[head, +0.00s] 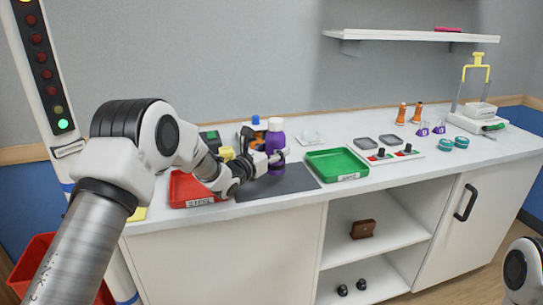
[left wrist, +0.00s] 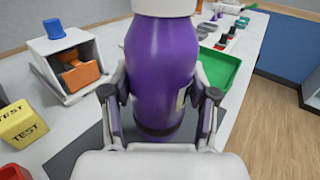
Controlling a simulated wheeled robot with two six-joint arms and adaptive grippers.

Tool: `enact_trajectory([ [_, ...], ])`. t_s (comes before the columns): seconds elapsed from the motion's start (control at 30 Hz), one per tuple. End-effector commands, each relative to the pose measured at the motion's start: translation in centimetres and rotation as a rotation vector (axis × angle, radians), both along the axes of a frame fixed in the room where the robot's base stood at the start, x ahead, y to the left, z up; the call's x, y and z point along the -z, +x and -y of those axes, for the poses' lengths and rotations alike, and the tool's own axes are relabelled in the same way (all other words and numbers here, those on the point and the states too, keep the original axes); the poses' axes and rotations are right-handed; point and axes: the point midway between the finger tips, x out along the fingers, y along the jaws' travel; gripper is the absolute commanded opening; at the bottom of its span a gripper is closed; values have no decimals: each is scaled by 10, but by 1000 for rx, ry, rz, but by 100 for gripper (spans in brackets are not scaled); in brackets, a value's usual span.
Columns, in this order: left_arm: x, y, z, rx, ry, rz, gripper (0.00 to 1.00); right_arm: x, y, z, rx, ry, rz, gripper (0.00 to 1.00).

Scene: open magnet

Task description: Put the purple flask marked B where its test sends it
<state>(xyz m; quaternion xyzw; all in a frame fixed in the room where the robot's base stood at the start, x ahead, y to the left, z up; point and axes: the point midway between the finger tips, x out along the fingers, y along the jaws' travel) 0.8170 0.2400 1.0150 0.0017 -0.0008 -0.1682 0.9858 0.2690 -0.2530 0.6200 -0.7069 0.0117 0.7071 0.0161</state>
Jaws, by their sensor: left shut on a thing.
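A tall purple flask (head: 275,143) with a white cap is upright in my left gripper (head: 268,160), over the dark mat (head: 290,183). In the left wrist view the purple flask (left wrist: 160,70) fills the middle, with the fingers of the left gripper (left wrist: 160,108) shut on its sides. The edge of a pale label shows at its right, but no letter can be read. I cannot tell if its base touches the mat. A yellow block (left wrist: 23,125) marked TEST stands at the left. My right gripper is not in view.
A red tray (head: 180,188) lies left of the mat and a green tray (head: 345,177) right of it. A white box (left wrist: 70,70) with an orange thing inside stands behind. Small purple flasks (head: 423,130) stand farther right. A lit green lamp (head: 63,124) shows on a post.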

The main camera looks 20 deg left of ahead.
Motion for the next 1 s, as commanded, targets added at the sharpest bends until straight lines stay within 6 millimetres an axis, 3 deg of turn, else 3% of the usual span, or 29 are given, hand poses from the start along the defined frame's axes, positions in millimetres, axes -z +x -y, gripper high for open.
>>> enact_trajectory([
  [0.13,5,10,-12,0,0,-1,13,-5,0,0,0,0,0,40],
  [0.33,35,9,-12,1,0,-1,13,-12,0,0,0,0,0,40],
  [0.67,41,9,-11,1,0,1,13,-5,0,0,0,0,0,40],
  [0.7,41,9,-11,1,0,0,62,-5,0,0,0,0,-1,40],
  [0.77,40,9,-11,1,0,0,83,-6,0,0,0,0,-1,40],
  [1.0,40,9,-11,1,0,0,83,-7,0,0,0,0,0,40],
])
